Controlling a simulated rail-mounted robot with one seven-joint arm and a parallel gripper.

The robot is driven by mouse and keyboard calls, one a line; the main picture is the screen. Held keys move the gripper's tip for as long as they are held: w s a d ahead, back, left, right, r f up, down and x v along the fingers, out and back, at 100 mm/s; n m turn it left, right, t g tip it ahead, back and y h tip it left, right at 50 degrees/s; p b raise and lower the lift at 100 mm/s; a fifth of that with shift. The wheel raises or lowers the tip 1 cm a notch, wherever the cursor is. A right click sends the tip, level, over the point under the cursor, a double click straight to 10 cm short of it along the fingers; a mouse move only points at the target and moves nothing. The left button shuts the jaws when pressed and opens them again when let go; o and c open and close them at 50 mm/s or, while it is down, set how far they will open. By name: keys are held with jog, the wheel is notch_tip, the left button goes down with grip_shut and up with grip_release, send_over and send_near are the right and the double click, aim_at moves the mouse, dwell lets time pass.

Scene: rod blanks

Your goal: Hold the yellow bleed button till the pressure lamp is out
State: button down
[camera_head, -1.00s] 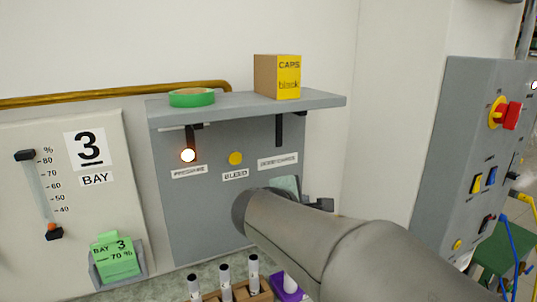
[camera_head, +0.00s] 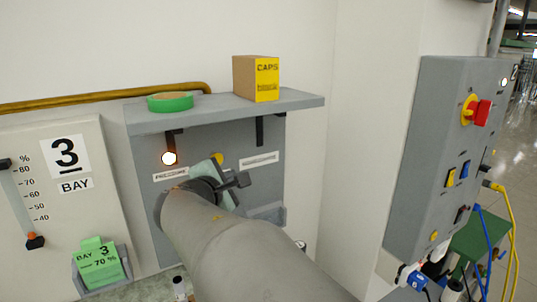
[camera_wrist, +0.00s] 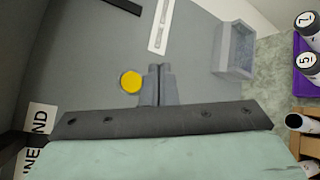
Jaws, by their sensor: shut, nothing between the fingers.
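The pressure lamp (camera_head: 169,158) glows orange-white on the grey panel (camera_head: 145,205), above its PRESSURE label. The yellow bleed button (camera_head: 218,159) is partly covered by my gripper and arm in the head view. In the wrist view the whole round face of the button (camera_wrist: 131,82) shows. My gripper (camera_wrist: 158,70) is shut and empty, its fingertips just to the right of the button in the wrist view. They look beside it, not over it; I cannot tell how far they are from the panel. The fingertips are hard to make out in the head view.
A shelf (camera_head: 300,101) juts out above the panel with green tape (camera_head: 170,102) and a caps box (camera_head: 257,78). Dark brackets hang below it. A grey holder (camera_wrist: 235,50) sits on the panel. A control box (camera_head: 415,170) with a red knob stands right.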

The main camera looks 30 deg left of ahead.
jog(key=w+a+p, duration=0.3)
jog(key=a+p, duration=0.1)
jog(key=a, duration=0.1)
jog(key=shift+w+a, duration=0.35)
jog(key=shift+w, duration=0.05)
dwell(1.8)
jog(key=shift+w+a, duration=0.2)
jog(key=shift+a, duration=0.15)
jog(key=shift+w+a+p, duration=0.2)
jog(key=shift+a+p, duration=0.1)
dwell(0.6)
dwell(2.6)
jog(key=shift+s+d+b, duration=0.45)
jog(key=shift+d+b, duration=0.2)
jog(key=shift+b, duration=0.35)
